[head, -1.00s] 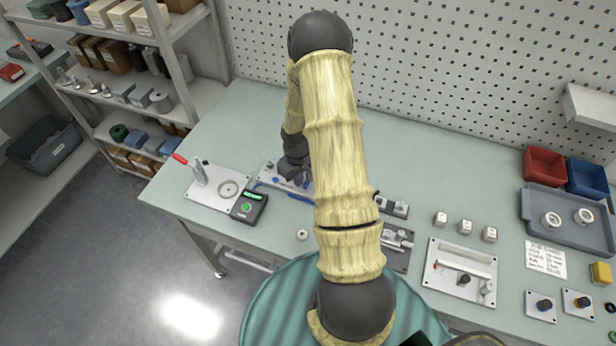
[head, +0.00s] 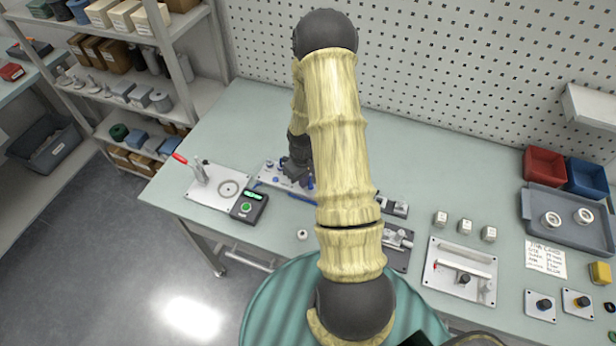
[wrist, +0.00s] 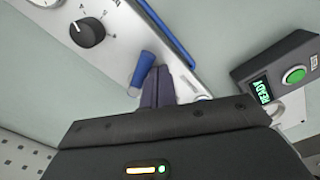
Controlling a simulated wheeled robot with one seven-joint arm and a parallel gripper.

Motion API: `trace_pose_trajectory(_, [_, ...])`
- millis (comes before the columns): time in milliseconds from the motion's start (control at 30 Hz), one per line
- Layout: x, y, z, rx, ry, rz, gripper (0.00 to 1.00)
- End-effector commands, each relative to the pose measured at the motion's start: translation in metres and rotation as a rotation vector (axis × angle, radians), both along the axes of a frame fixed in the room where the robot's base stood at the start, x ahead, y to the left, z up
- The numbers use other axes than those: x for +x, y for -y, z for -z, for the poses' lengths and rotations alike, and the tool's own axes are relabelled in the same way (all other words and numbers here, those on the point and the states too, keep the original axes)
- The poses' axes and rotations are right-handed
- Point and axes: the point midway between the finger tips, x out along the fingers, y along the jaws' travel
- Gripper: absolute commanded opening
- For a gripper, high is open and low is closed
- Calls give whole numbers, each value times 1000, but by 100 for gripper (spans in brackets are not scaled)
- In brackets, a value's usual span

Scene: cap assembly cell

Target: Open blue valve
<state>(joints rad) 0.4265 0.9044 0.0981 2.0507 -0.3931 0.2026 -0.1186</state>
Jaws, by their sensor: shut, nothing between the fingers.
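A blue valve lever (wrist: 142,68) stands on a pale panel (wrist: 205,62) in the wrist view, close to the left of my fingertips. My gripper (wrist: 158,74) is shut and empty, its fingers side by side. I cannot tell whether they touch the lever. In the head view my gripper (head: 296,175) is over the panel (head: 262,180) at the left part of the bench. It partly hides the small blue parts there, so the valve is hard to single out.
A black device (head: 248,206) with a green button is left of the panel; its display reads READY in the wrist view. A plate with a red-handled clamp (head: 198,172) is further left.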

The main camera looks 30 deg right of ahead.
Motion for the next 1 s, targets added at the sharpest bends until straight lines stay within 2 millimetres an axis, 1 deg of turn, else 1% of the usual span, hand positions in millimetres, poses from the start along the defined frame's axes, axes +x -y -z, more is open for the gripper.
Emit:
trace_pose_trajectory(100, [-4,2,0,1,-2,1,0])
trace_pose_trajectory(433, [-5,2,0,1,-2,0,0])
trace_pose_trajectory(700, [-11,7,0,1,-2,1,0])
trace_pose_trajectory(1000, [-12,8,0,1,-1,0,0])
